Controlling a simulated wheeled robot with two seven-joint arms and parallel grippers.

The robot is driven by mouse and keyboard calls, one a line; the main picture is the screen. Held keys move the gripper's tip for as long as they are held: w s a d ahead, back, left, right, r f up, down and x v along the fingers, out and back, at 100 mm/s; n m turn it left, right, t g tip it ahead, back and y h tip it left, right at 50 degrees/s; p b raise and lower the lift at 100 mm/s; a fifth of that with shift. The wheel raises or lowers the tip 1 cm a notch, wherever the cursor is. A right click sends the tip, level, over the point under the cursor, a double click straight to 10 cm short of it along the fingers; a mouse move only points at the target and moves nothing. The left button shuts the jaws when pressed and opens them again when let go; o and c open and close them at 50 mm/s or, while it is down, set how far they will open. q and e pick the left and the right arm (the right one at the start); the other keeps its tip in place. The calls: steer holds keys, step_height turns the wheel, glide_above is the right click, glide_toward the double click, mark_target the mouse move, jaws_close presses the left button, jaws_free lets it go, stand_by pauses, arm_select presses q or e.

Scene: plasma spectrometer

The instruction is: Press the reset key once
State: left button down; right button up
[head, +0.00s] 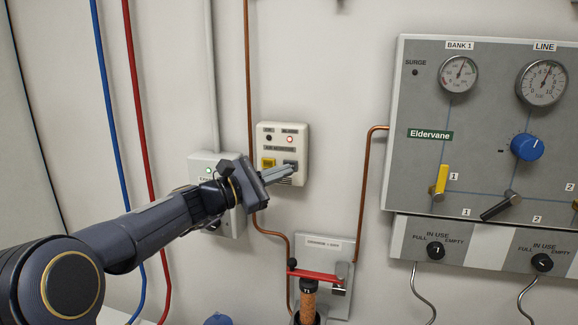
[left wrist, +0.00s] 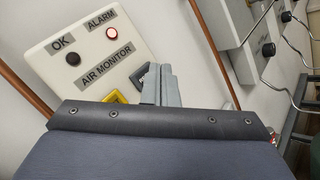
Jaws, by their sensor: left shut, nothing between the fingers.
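The air monitor (head: 282,133) is a pale box on the wall, also in the left wrist view (left wrist: 60,35). Its OK lamp (left wrist: 73,59) is dark and its ALARM lamp (left wrist: 112,33) looks pale and lit. Below are a yellow-framed key (head: 268,163) and, right of it, a dark grey key (left wrist: 140,76); I cannot read which is the reset key. My left gripper (head: 292,168) is shut and empty, its tips at the dark key and partly hiding it. They look very close; I cannot tell whether they touch. My right gripper is not in view.
A grey box with a green lamp (head: 208,171) is behind my left wrist. Copper pipe (head: 249,100) runs just left of the monitor. A plate with a red lever (head: 318,276) is below.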

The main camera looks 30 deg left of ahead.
arm_select(q)
steer(key=shift+w+a+f, duration=0.1)
steer(key=shift+w+a, duration=0.3)
steer(key=shift+w, duration=0.4)
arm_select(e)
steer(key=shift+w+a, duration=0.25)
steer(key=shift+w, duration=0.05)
arm_select(q)
steer(key=shift+s+d, duration=0.1)
steer(key=shift+d, duration=0.05)
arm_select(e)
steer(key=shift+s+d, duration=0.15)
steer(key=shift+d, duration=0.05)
arm_select(q)
steer(key=shift+s+d, duration=0.15)
steer(key=shift+d, duration=0.35)
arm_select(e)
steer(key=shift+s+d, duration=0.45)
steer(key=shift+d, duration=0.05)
arm_select(q)
steer(key=shift+s+d, duration=0.2)
steer(key=shift+d, duration=0.05)
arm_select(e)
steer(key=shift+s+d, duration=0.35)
arm_select(q)
steer(key=shift+s+d, duration=0.2)
steer(key=shift+s, duration=0.2)
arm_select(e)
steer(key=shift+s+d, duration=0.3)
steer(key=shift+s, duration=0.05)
